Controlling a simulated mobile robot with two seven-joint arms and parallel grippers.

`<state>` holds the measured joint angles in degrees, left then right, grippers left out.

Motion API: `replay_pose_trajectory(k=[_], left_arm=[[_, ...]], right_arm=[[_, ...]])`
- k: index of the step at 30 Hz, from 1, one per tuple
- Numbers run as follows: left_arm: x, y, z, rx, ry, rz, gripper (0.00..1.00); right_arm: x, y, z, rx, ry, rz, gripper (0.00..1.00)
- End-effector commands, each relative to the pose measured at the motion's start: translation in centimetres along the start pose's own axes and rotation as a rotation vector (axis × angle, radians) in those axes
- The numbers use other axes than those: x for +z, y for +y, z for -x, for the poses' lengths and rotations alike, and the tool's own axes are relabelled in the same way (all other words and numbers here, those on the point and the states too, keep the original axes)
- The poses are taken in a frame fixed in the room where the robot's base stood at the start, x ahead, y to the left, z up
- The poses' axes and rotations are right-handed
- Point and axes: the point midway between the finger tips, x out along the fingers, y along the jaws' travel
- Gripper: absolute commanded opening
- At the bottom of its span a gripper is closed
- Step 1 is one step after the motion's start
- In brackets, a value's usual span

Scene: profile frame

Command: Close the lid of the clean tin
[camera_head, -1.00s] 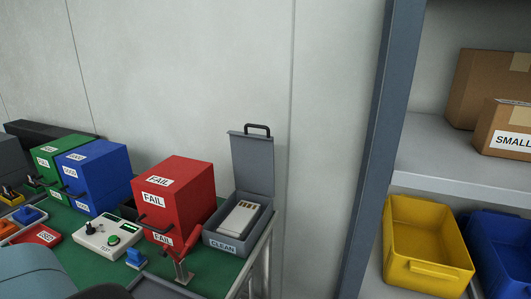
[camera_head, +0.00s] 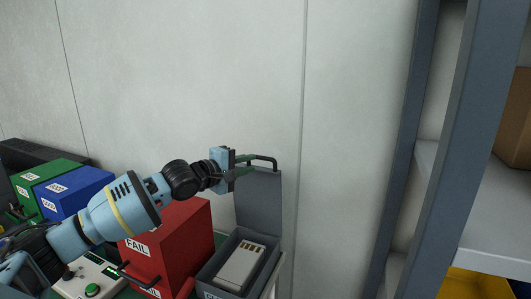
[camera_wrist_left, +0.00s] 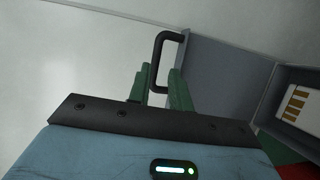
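The clean tin (camera_head: 268,268) is a grey box on the bench, its label mostly cut off at the lower picture edge. Its grey lid (camera_head: 259,203) stands open and upright at the back, and also shows in the left wrist view (camera_wrist_left: 225,70). A dark handle (camera_head: 264,159) is on the lid's top edge. A pale block with gold contacts (camera_head: 238,266) lies inside the tin. My left gripper (camera_head: 246,165) is at the handle. In the left wrist view its green fingers (camera_wrist_left: 158,88) are apart, with the handle (camera_wrist_left: 161,60) reaching between their tips. I cannot tell if they touch it. My right gripper is out of view.
A red FAIL box (camera_head: 170,245) stands just left of the tin, under my left arm. Blue (camera_head: 80,198) and green (camera_head: 42,182) boxes stand further left. The wall is behind. A shelf rack (camera_head: 470,130) stands at the right, with free space between it and the tin.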

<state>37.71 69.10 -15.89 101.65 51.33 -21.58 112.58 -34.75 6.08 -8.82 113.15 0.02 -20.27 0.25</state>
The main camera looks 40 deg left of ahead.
Motion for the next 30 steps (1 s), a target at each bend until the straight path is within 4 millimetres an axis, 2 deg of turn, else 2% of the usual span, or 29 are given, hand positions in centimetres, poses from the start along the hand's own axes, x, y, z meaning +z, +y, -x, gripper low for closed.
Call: replay_pose_trajectory(k=[14, 30], left_arm=[[-0.2, 0.2, -0.4, 0.003, 0.003, 0.008, 0.21], [-0.1, 0.3, -5.7, 0.005, 0.001, 0.006, 0.21]], right_arm=[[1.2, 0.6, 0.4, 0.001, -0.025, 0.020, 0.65], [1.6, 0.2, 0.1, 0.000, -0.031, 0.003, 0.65]])
